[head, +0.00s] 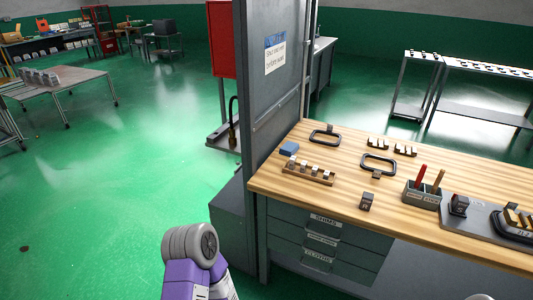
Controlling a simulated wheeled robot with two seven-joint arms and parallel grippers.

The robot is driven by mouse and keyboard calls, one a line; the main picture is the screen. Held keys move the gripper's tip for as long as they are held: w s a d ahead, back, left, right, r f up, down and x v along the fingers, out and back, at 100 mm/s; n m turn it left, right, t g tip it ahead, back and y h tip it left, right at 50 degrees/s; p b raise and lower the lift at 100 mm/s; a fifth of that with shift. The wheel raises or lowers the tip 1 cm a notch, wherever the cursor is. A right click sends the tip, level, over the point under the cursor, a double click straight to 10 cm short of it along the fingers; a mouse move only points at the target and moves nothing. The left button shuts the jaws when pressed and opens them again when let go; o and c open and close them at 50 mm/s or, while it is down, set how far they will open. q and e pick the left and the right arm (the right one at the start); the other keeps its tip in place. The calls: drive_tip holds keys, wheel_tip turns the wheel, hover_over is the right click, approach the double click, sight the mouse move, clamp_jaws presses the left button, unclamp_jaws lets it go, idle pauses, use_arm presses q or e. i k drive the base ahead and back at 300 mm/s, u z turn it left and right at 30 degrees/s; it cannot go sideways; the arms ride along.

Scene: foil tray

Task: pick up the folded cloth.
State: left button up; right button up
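A small flat blue block-like piece (289,148), which looks like the folded cloth, lies on the wooden bench top at its back left corner, close to the grey upright panel. It is small in the picture, so its folds cannot be made out. It sits just behind a wooden strip that holds several small blocks. A grey and purple link of my own arm shows at the bottom centre, well apart from the bench top. Neither of my grippers is in view, so nothing shows of what they hold.
The wooden bench (342,215) carries the block strip (308,171), two dark oval handles, a small dark block (367,201), a holder with red and brown handles (423,194) and a grey tray at right. The tall grey panel (268,100) borders the bench's left side. Green floor is open at left.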

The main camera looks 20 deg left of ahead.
sight(289, 148)
drive_tip(key=u, duration=0.35)
drive_tip(key=k, duration=0.45)
drive_tip(key=u, duration=1.15)
drive_tip(key=i, duration=1.95)
drive_tip(key=z, duration=1.05)
